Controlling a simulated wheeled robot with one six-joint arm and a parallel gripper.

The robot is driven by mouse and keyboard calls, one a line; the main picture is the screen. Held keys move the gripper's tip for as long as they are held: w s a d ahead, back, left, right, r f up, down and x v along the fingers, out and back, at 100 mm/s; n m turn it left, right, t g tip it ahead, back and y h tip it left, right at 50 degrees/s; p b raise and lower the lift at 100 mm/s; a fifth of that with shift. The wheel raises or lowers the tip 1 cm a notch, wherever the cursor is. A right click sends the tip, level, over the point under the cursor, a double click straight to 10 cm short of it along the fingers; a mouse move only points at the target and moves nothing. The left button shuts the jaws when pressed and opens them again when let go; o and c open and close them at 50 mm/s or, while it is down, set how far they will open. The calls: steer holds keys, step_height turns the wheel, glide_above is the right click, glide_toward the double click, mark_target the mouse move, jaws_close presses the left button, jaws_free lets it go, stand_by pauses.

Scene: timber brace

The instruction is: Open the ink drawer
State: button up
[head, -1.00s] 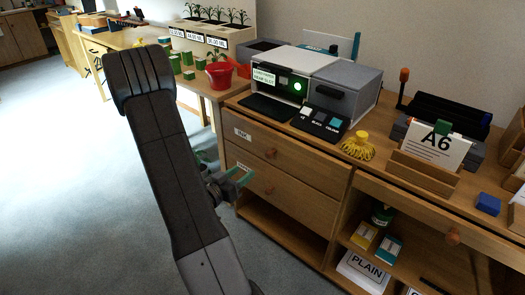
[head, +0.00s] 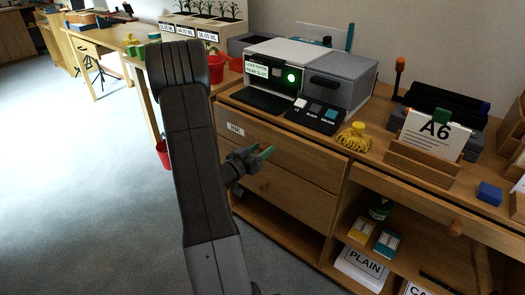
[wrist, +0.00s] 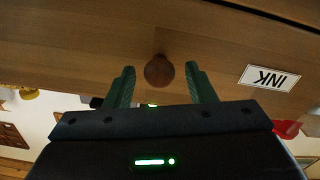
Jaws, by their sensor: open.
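The ink drawer (head: 300,154) is the upper wooden drawer of the cabinet, with a small white label (head: 236,130) at its left. In the wrist view the label reads INK upside down (wrist: 269,78). The drawer front is shut. Its round brown knob (wrist: 159,71) shows between my two green fingertips in the wrist view. My gripper (head: 258,155) is open at the drawer front, with a finger on each side of the knob and visible gaps between. In the head view my gripper hides the knob.
A lower drawer (head: 300,197) with its own knob (head: 264,185) is shut below. A printer (head: 290,68), a yellow brush (head: 355,137) and a card holder (head: 425,160) stand on the cabinet top. An open shelf is at the right.

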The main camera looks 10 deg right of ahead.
steer(key=shift+w+d, duration=0.4)
steer(key=shift+d, duration=0.1)
